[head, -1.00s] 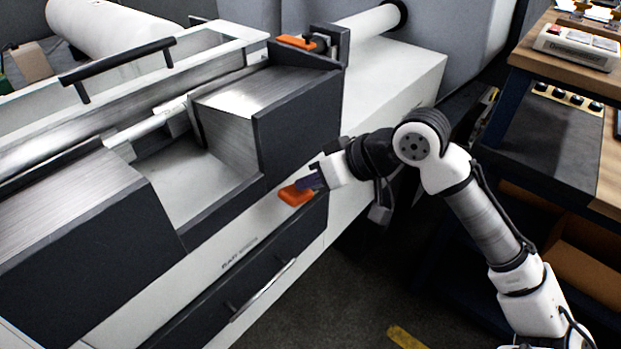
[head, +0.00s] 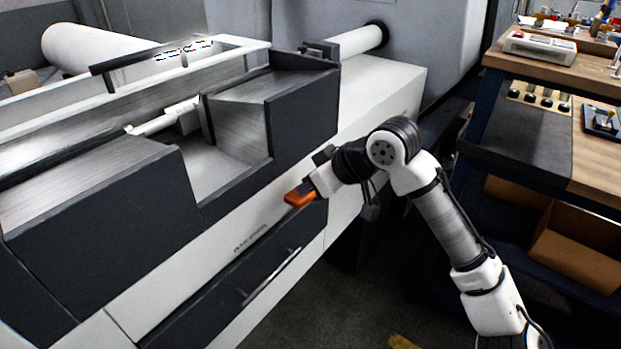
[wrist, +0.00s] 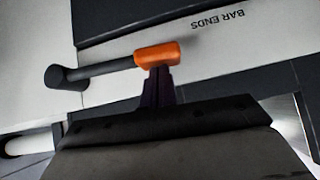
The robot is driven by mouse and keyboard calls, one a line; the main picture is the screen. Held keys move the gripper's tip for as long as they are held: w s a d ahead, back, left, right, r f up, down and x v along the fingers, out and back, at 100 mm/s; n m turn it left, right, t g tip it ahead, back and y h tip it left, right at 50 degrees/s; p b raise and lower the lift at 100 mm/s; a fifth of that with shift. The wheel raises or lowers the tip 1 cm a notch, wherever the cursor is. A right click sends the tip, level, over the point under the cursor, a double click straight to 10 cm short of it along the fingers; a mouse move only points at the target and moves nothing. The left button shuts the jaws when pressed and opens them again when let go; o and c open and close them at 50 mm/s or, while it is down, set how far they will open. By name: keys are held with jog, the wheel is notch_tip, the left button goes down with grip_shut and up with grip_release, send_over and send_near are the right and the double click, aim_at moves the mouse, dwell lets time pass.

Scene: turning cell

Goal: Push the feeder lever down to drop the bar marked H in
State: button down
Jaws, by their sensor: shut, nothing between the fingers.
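The feeder lever has an orange grip (head: 299,196) at the front of the machine. In the wrist view its orange grip (wrist: 165,53) sits on a dark rod running left to a round dark hub. My gripper (head: 309,187) is at the orange grip. In the wrist view the closed fingertips (wrist: 156,71) meet its near edge, with nothing between them. Whether they press on it or just touch cannot be told. No letter H is readable on any bar. A pale rod (head: 165,118) lies in the machine's open recess.
A dark front panel with a long handle (head: 270,275) is below the lever. A large white cylinder (head: 85,48) lies at the back left, and a white tube (head: 355,42) enters the grey housing. A wooden workbench (head: 600,160) stands at the right. Dark floor lies between.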

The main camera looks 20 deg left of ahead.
jog(key=f+b, duration=0.1)
jog(key=f+t+b, duration=0.1)
jog(key=f+b, duration=0.1)
jog(key=f+n+t+b, duration=0.1)
jog(key=b, duration=0.1)
jog(key=shift+s+a+f+h, duration=0.15)
jog(key=shift+s+f+h, duration=0.15)
jog(key=shift+s+f, duration=0.1)
notch_tip(320, 180, down, 2)
jog(key=n+t+b, duration=0.1)
jog(key=b, duration=0.2)
jog(key=shift+w+f+t+b, duration=0.1)
jog(key=shift+t+b, duration=0.2)
jog(key=shift+b, duration=0.1)
